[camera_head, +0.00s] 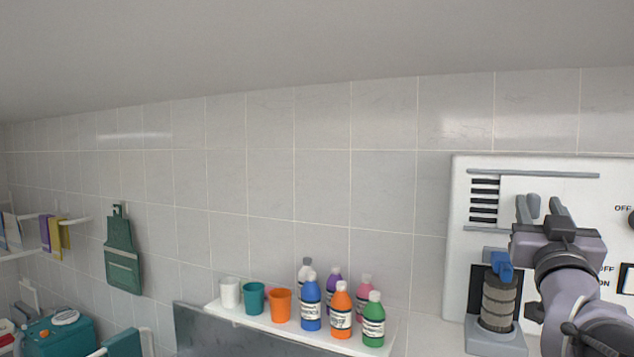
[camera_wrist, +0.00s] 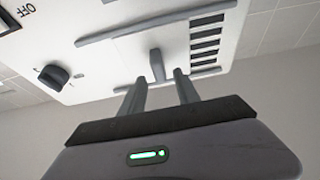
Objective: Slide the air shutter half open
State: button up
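The air shutter (camera_head: 575,187) is a pale plate between two grey rails on a white wall panel. It also shows in the wrist view (camera_wrist: 133,49), turned over. Several dark vent slots (camera_head: 485,200) are uncovered at its left in the head view; they lie right of it in the wrist view (camera_wrist: 206,42). A grey upright handle (camera_wrist: 157,66) stands out from the plate. My gripper (camera_wrist: 160,78) is open, its fingers on either side of the handle, which looks nearer the right finger there. I cannot tell whether they touch. My gripper also shows in the head view (camera_head: 540,210).
A dark knob (camera_wrist: 53,76) sits on the panel beside the shutter. A grey ribbed cylinder with a blue clip (camera_head: 498,300) stands below the vent. A white shelf (camera_head: 352,346) with several bottles and cups is to the left. The tiled wall between is bare.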

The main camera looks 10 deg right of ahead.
jog(key=shift+x, duration=1.15)
jog(key=shift+c, duration=0.2)
grip_shut()
jog(key=shift+f, duration=0.1)
dwell(0.3)
